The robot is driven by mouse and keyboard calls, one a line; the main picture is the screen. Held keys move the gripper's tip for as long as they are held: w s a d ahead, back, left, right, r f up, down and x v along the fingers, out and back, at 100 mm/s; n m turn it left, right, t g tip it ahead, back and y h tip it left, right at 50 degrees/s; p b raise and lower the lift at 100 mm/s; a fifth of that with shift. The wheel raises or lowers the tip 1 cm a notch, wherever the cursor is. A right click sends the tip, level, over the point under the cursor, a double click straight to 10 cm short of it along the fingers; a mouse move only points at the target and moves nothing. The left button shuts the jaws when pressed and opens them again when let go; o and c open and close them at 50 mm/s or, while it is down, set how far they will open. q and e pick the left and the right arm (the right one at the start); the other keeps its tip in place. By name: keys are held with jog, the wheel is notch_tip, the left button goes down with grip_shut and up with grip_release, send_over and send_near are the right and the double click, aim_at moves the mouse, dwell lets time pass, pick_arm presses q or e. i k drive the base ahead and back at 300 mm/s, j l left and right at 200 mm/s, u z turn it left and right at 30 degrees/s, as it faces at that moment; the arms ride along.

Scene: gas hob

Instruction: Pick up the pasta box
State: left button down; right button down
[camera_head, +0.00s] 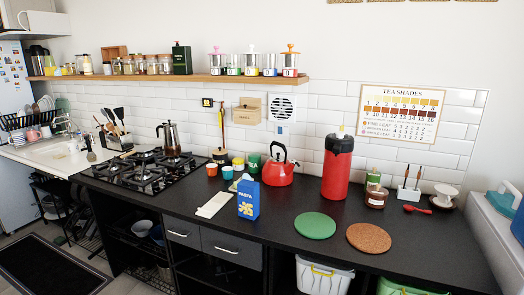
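The pasta box (248,199) is a blue upright carton with a yellow picture on its front. It stands on the black counter (290,206) near the front edge, to the right of the gas hob (148,171). Nothing covers its front or top. Neither of my grippers shows in the head view.
A white flat item (214,204) lies just left of the box. Small cups (227,172) and a red kettle (278,171) stand behind it. A green round mat (315,226) and a cork mat (369,238) lie to the right. A tall red flask (337,168) stands behind the mats.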

aim_at(248, 191)
jog(key=z, duration=0.45)
jog(key=i+j+z, duration=0.15)
jog(key=j+z, duration=0.15)
jog(key=z, duration=0.2)
jog(key=j+z, duration=0.35)
jog(key=z, duration=0.15)
jog(key=j+z, duration=0.35)
jog(key=j, duration=0.65)
jog(key=i, duration=0.05)
